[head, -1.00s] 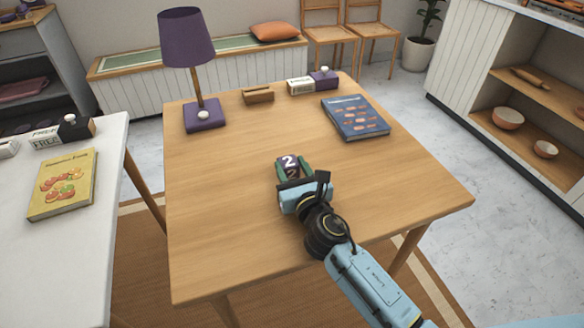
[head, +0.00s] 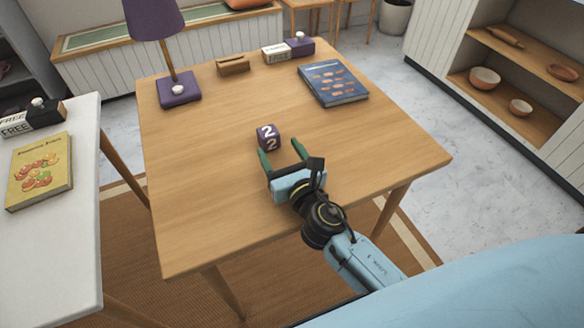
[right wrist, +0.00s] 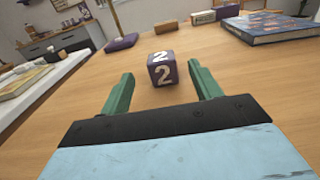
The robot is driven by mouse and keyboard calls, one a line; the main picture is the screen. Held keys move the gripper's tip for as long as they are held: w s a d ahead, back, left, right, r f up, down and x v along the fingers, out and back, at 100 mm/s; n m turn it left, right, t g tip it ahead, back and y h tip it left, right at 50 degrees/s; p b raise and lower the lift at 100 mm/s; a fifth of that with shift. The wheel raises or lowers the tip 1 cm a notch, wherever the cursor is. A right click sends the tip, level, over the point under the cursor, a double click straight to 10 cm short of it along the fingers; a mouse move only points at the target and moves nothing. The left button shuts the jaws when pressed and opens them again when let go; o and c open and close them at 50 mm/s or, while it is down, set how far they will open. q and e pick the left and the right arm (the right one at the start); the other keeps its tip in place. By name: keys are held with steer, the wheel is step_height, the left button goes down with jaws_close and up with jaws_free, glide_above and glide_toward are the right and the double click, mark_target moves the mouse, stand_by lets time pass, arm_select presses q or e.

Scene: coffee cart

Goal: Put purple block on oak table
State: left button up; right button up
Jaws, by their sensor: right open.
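The purple block (head: 268,137) with a white 2 on its faces rests on the oak table (head: 205,205), near the middle of the top. My right gripper (head: 282,152) is open and empty, just in front of the block on the near side, with its green fingers apart. In the right wrist view the block (right wrist: 162,69) sits upright on the wood beyond the fingertips (right wrist: 160,78), clear of both. My left gripper is not in view.
A purple lamp (head: 179,89), a wooden holder (head: 232,65), a small box (head: 276,52) and a blue book (head: 333,83) stand toward the table's far side. A white table (head: 60,240) with a yellow book (head: 40,172) is at left. The oak table's near part is clear.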

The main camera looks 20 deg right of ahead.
steer(key=s, duration=0.5)
steer(key=shift+d, duration=0.1)
steer(key=shift+s, duration=0.75)
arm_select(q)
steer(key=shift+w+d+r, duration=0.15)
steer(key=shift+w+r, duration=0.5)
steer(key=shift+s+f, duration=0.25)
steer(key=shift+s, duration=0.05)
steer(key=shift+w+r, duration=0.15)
arm_select(e)
steer(key=shift+c, duration=0.4)
